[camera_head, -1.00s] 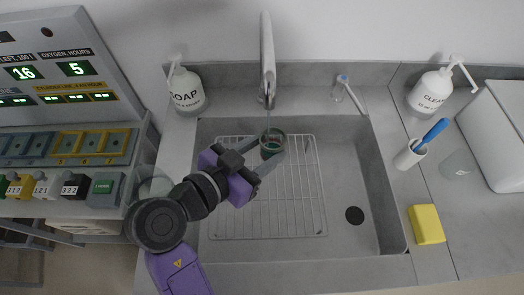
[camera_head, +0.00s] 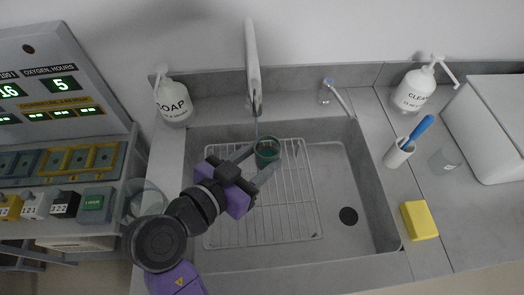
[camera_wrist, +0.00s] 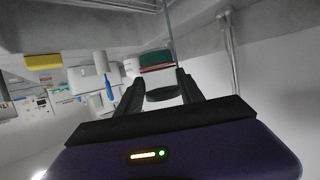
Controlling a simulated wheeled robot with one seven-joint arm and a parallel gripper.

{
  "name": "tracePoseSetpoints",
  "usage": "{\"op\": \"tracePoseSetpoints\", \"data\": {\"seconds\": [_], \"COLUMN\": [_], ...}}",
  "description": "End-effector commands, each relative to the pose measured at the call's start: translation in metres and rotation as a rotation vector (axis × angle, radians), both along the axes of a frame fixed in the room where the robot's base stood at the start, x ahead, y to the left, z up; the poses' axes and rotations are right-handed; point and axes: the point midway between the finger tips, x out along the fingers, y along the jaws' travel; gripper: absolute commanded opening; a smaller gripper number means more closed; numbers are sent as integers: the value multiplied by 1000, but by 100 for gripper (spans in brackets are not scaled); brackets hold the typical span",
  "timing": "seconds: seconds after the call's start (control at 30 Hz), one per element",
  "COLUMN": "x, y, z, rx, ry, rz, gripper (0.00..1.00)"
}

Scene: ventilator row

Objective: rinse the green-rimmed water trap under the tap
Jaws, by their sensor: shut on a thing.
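The green-rimmed water trap (camera_head: 267,151) is a small clear cup with a green rim, held above the wire rack in the sink. The tap (camera_head: 252,70) hangs just behind and above the trap. A thin stream (camera_head: 257,128) falls from its spout at the trap's left rear edge; I cannot tell whether it enters the cup.
The sink (camera_head: 375,200) holds a wire rack (camera_head: 290,215) and a dark drain. A soap bottle (camera_head: 172,103) stands behind left. At right are a cleaner bottle (camera_head: 413,90), a brush holder (camera_head: 397,153), a clear cup (camera_head: 444,161) and a yellow sponge (camera_head: 419,220).

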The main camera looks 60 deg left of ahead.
Motion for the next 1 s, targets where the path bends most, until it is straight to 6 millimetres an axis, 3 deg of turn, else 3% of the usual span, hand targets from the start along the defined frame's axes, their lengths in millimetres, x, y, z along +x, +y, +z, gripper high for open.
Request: {"op": "tracePoseSetpoints", "data": {"seconds": [1.0], "x": [-5], "y": [7], "z": [0], "rx": [-2], "ry": [1], "rz": [-1], "gripper": [0]}}
